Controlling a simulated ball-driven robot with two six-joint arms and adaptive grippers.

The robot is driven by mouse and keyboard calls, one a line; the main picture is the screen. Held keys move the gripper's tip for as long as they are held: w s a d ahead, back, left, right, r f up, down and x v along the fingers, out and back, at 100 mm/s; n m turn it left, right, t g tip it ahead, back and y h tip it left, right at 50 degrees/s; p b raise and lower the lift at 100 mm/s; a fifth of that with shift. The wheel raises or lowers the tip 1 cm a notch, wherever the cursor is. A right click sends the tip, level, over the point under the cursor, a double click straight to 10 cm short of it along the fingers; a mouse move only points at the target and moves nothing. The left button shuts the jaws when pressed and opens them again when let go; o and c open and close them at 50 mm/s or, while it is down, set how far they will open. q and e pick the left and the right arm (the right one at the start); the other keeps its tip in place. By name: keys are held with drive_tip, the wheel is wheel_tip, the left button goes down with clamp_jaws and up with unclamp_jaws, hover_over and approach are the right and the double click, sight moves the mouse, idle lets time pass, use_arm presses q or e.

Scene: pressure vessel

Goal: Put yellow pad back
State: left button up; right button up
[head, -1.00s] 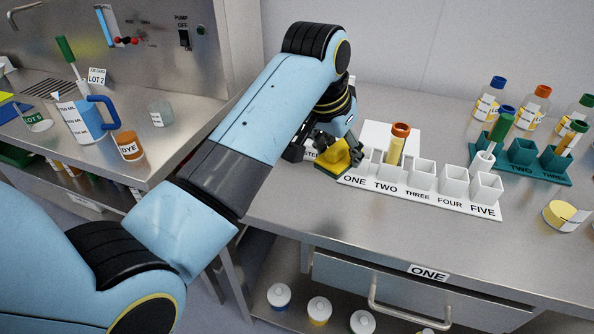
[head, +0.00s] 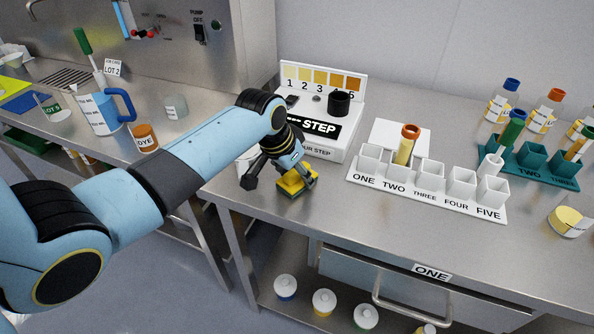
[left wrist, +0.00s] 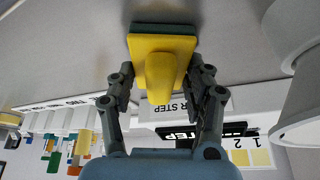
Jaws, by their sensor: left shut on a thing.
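The yellow pad (head: 296,181) is a yellow block with a raised grip and a dark green underside. My left gripper (head: 284,178) is shut on it, near the left front edge of the right bench. In the left wrist view the pad (left wrist: 160,60) sits between the two fingers (left wrist: 162,85), its green side facing away from the wrist. I cannot tell whether the pad touches the bench top. A flat yellow square (head: 12,86) and a flat blue square (head: 24,102) lie on the left bench. My right gripper is not in view.
A white STEP device (head: 325,150) stands just behind the gripper. A white cup (head: 246,172) is partly hidden by the gripper. A white numbered rack (head: 430,200) stands to the right. A jug (head: 100,115) and DYE jar (head: 145,138) stand on the left bench. A gap separates the benches.

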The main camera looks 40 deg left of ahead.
use_arm(q)
drive_tip(key=o, duration=0.5)
drive_tip(key=shift+f, duration=0.15)
drive_tip(key=o, duration=0.5)
drive_tip(key=shift+r, duration=0.25)
drive_tip(key=v, duration=1.1)
drive_tip(key=shift+s+r, duration=0.15)
drive_tip(key=shift+r, duration=0.25)
